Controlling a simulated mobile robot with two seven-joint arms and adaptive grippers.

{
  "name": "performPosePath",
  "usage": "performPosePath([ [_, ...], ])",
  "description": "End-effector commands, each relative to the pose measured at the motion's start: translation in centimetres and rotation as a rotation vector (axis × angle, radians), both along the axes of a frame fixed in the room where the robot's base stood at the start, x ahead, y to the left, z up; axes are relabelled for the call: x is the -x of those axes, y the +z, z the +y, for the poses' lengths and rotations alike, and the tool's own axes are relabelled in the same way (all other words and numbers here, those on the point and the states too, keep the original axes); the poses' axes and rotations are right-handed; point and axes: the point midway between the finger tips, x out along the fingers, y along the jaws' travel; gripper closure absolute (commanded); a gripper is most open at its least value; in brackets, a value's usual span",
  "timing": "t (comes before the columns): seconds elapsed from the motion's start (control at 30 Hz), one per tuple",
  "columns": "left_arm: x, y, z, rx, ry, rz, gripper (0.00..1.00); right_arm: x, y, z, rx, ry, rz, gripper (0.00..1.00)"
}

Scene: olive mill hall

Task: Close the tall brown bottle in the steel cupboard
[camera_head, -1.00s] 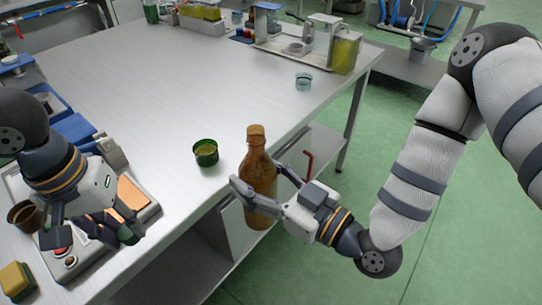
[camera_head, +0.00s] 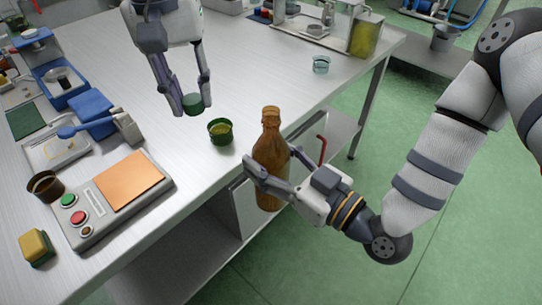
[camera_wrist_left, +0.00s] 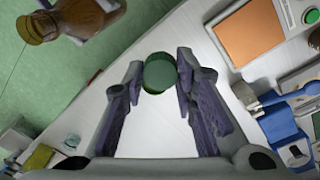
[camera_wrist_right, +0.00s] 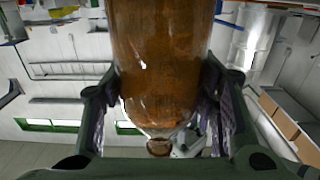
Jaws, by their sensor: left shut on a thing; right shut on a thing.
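A tall brown bottle (camera_head: 270,160) stands upright in my right gripper (camera_head: 268,178), which is shut around its body in front of the table edge. The bottle fills the middle of the right wrist view (camera_wrist_right: 160,60). Its neck shows at the top left of the left wrist view (camera_wrist_left: 38,27), with no green cap on it. My left gripper (camera_head: 192,104) is shut on a small round green cap (camera_head: 193,103), held above the table, left of and beyond the bottle. The cap also shows between the fingertips in the left wrist view (camera_wrist_left: 159,74).
A green-rimmed cup (camera_head: 220,131) stands on the steel table (camera_head: 110,110) between the cap and the bottle. A glass (camera_head: 321,64) stands near the far edge.

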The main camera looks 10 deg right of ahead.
Motion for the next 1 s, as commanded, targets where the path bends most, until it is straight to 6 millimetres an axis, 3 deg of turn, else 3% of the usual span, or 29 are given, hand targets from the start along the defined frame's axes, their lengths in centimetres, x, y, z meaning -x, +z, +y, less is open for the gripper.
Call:
performPosePath([
  [0.2,1.5,4.6,-6.9,-0.026,-0.047,0.005,0.86,0.0,0.2,0.0,-0.004,0.000,-0.006,1.00],
  [0.4,3.5,6.8,-10.8,-0.039,-0.086,0.011,0.86,0.0,0.2,0.0,-0.004,0.000,-0.006,1.00],
  [0.83,4.1,7.3,-11.7,-0.043,-0.097,0.013,0.86,0.0,0.2,0.0,-0.004,0.000,-0.006,1.00],
  [1.0,4.1,6.1,-11.6,-0.045,-0.097,0.013,0.86,0.0,0.2,0.0,-0.004,0.000,-0.006,1.00],
])
